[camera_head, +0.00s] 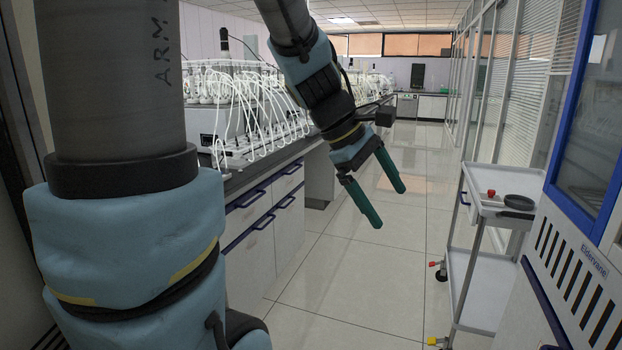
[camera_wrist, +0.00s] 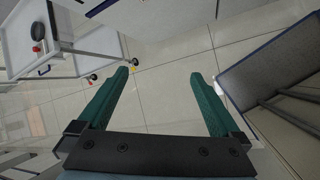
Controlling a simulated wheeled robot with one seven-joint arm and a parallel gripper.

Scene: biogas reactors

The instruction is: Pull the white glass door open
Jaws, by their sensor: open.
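My gripper (camera_head: 389,206) hangs over the aisle in the head view, its two green fingers apart with nothing between them. The wrist view also shows my gripper (camera_wrist: 160,76) open above the tiled floor. At the right edge of the head view stands a white cabinet (camera_head: 580,262) with a blue-framed glass panel (camera_head: 598,115) above a slatted vent. A dark blue bar (camera_head: 545,303) runs along its lower front. My gripper is well to the left of it, not touching. The panel looks closed. I cannot tell which glass panel is the task's door.
A white trolley (camera_head: 487,290) with a dark round dish (camera_head: 520,203) and a red-topped item (camera_head: 491,194) stands beside the cabinet. A bench (camera_head: 262,240) with white tubing lines the left. Glass partitions (camera_head: 520,85) line the right. The floor aisle (camera_head: 360,270) between is clear.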

